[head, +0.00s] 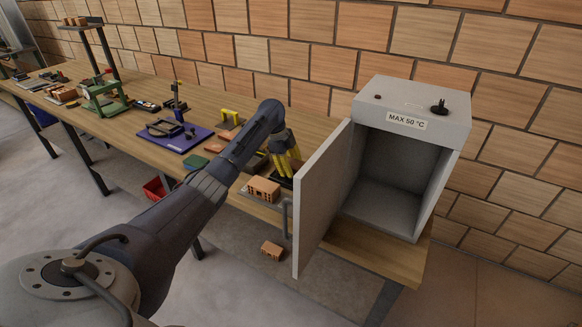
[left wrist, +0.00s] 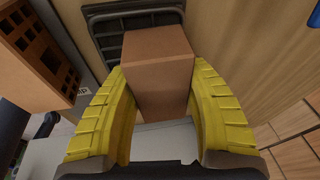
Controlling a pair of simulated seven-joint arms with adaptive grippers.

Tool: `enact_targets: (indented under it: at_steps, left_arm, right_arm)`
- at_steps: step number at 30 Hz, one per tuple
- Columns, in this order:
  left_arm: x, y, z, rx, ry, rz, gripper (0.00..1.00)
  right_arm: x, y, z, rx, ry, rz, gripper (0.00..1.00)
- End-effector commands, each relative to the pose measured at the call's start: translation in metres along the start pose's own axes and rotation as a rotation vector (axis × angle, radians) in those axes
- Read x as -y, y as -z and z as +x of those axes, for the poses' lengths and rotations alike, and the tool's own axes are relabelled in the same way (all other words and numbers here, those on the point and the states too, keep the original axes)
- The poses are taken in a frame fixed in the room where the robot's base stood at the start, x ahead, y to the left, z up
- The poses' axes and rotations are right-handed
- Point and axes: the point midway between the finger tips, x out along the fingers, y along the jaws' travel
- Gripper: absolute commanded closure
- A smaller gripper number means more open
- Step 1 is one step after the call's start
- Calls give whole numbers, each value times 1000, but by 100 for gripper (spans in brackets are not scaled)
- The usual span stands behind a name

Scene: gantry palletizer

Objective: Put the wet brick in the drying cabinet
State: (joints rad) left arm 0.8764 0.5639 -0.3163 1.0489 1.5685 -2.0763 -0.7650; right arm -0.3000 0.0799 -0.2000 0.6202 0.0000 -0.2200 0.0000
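The drying cabinet (head: 447,104) is a grey box at the right end of the bench, labelled "MAX 50 °C". Its door (head: 324,195) stands open towards me, and the inside looks empty. My left gripper (head: 288,168) is over the bench, left of the door. In the left wrist view, its yellow fingers (left wrist: 160,95) press against both sides of a plain reddish-brown brick (left wrist: 158,50), with a dark ribbed tray (left wrist: 107,22) behind it. I cannot tell whether the brick rests on the tray. In the head view this brick is hidden. My right gripper is not in view.
A perforated brick (head: 263,190) stands close to my left gripper, also in the left wrist view (left wrist: 45,50). Another brick (head: 272,249) lies lower down, below the bench edge. A blue mat (head: 168,140) and several tools lie further left. The open door stands between gripper and cabinet opening.

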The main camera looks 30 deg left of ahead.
Motion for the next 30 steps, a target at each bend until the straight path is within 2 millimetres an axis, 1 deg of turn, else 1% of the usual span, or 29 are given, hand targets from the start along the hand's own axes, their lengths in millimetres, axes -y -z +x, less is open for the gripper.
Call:
enact_targets:
  at_steps: [1,5,17,23,30]
  left_arm:
    - [0,0,0,0,-1,0,47]
    - [0,0,0,0,0,0,32]
    - [0,1,2,-2,-1,0,32]
    - [0,-1,-31,3,5,2,32]
    - [-2,-1,-81,3,4,2,32]
  right_arm:
    - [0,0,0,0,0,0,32]
    - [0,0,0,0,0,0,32]
    - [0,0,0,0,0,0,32]
    - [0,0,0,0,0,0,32]
    - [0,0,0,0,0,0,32]
